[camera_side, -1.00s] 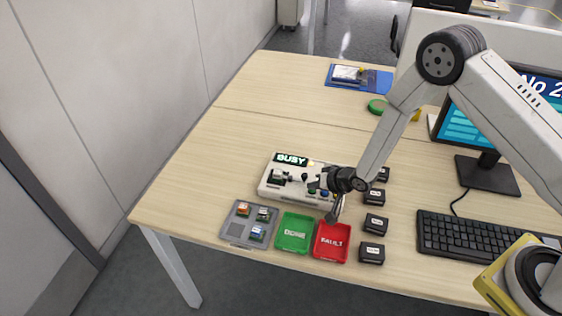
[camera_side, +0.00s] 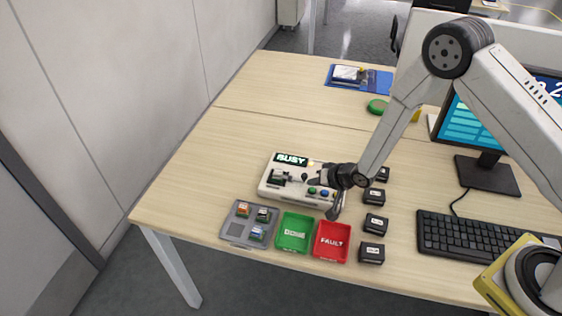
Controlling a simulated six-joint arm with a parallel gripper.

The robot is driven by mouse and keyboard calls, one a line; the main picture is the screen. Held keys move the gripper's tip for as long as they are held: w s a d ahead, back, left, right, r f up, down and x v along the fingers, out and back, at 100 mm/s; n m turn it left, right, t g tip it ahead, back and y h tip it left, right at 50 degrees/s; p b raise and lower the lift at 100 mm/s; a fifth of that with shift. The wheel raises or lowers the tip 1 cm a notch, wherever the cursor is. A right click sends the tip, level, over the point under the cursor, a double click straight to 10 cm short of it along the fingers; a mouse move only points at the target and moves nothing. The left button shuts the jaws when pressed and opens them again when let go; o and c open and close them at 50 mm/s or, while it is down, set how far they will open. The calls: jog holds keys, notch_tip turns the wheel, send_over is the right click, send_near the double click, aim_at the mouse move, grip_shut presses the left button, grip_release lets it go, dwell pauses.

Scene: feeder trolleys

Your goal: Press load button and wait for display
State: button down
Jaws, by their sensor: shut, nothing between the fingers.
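A white test box (camera_side: 267,189) stands on the desk, with a lit display (camera_side: 291,159) reading BUSY. A yellow light (camera_side: 311,163) shows beside the display. A green button (camera_side: 312,190) and a blue button (camera_side: 325,193) sit at the box's front right and are uncovered. Which of them is the load button I cannot read. My gripper (camera_side: 335,211) is shut and empty, at the right end of the box, pointing down just right of the buttons. I cannot tell whether its tips touch the box.
A grey tray (camera_side: 233,229) with several small parts, a green DONE tray (camera_side: 284,245) and a red FAULT tray (camera_side: 331,253) stand in front of the box. Several black blocks (camera_side: 375,224) line its right, then a keyboard (camera_side: 470,237) and monitor. The desk left of the box is clear.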

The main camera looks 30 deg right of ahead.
aim_at(314, 191)
jog(key=shift+r, duration=0.1)
dwell(0.3)
jog(key=shift+r, duration=2.45)
jog(key=c, duration=1.3)
grip_release()
dwell(1.2)
